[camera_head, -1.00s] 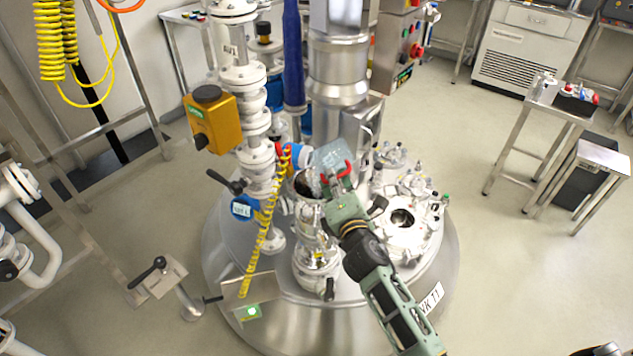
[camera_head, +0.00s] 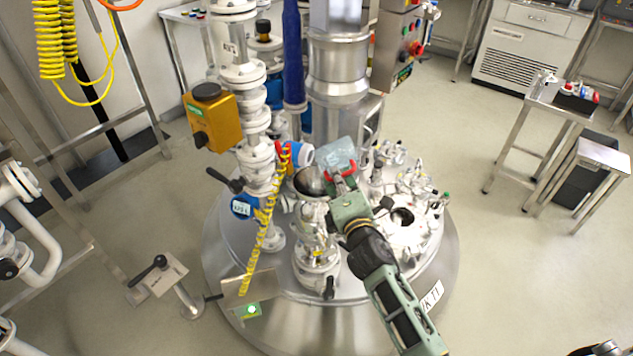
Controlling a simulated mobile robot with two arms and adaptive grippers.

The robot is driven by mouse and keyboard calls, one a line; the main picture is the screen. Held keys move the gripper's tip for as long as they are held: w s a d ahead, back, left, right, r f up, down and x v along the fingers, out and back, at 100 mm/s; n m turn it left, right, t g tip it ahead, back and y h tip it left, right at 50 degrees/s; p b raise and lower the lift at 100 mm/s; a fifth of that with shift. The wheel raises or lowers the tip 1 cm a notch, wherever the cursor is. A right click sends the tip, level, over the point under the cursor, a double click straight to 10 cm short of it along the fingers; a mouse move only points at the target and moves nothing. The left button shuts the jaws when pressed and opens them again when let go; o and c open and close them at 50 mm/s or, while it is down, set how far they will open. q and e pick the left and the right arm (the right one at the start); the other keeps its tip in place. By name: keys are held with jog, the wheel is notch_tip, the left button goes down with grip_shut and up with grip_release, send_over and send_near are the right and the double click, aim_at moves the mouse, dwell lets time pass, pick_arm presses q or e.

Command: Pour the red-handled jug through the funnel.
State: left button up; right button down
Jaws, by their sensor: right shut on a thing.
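The translucent jug (camera_head: 337,154) with the red handle is held just behind and to the right of the metal funnel (camera_head: 308,181). The funnel sits on a flanged port on top of the large steel vessel (camera_head: 300,322), and its dark bowl faces up. My right gripper (camera_head: 345,179) is shut on the jug's red handle, and its arm reaches in from the lower right. The jug's level and any liquid inside are too small to tell. My left gripper is not in view.
White flanged piping with a yellow box (camera_head: 211,118) stands left of the funnel. A coiled yellow hose (camera_head: 264,240) hangs beside it. Valves and fittings (camera_head: 404,214) crowd the vessel's lid at right. A steel side table (camera_head: 553,98) stands far right; open floor lies between.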

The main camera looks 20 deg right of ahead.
aim_at(357, 169)
jog(key=shift+d+f+m+b, duration=0.25)
jog(key=shift+d+m, duration=0.3)
jog(key=shift+m, duration=0.65)
jog(key=d+m, duration=0.2)
jog(key=m, duration=0.1)
jog(key=d+m, duration=0.1)
jog(key=m, duration=0.1)
jog(key=shift+d+r, duration=0.1)
jog(key=shift+r, duration=0.2)
jog(key=m+p, duration=0.1)
jog(key=m, duration=0.1)
jog(key=r+m+p, duration=0.1)
jog(key=m, duration=0.1)
jog(key=m+y+p, duration=0.1)
jog(key=shift+d+r+m, duration=0.25)
jog(key=shift+d+m, duration=0.1)
jog(key=shift+m, duration=0.05)
jog(key=d+f+m+b, duration=0.4)
jog(key=f+m+b, duration=0.3)
jog(key=f, duration=0.2)
jog(key=shift+d+f+m+y, duration=0.3)
jog(key=shift+d+f+m, duration=0.1)
